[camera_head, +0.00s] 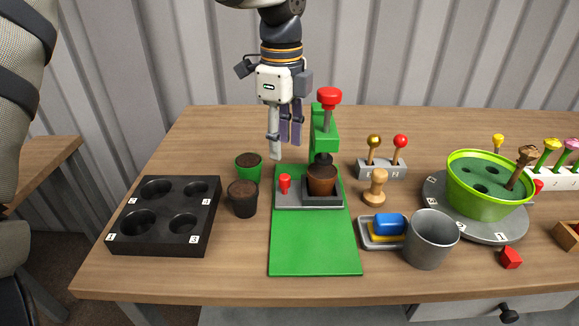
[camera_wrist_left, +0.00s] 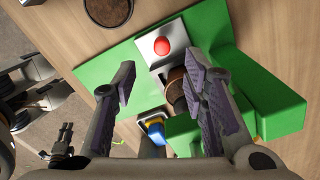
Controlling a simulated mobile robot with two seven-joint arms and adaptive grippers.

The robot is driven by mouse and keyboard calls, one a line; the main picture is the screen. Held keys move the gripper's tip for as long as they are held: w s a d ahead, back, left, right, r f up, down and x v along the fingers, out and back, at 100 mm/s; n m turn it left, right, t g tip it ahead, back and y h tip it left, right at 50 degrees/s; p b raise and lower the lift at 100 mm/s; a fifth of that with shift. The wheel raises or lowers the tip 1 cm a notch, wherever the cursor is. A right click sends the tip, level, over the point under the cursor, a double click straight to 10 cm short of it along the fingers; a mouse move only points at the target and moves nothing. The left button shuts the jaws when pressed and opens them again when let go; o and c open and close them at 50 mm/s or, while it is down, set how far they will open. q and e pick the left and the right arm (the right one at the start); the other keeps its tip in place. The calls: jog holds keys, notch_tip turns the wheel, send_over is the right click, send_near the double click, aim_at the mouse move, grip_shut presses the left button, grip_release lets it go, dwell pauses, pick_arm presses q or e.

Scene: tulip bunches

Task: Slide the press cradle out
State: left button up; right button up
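The press cradle (camera_head: 294,200) is a grey slide plate with a red knob (camera_head: 284,183) at its left end and a dark square holder at its right. A brown pot (camera_head: 321,181) sits in the holder under the ram of the green press (camera_head: 325,130). My left gripper (camera_head: 284,148) hangs, fingers down, above and behind the knob, apart from it. In the left wrist view the two fingers (camera_wrist_left: 160,95) stand open with nothing gripped; the red knob (camera_wrist_left: 162,47) shows beyond them, and the press partly hides the pot (camera_wrist_left: 177,90). My right gripper is not in view.
Two small pots (camera_head: 243,198) stand left of the press, beside a black four-hole tray (camera_head: 165,215). A wooden stamp (camera_head: 375,187), a sponge tray (camera_head: 368,236) and a grey cup (camera_head: 431,240) are to the right. The front part of the green base (camera_head: 315,250) is clear.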

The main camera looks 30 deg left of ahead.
aim_at(285, 176)
pick_arm(q)
notch_tip(285, 176, down, 9)
jog(key=shift+w+r, duration=0.15)
jog(key=shift+r, duration=0.05)
grip_shut()
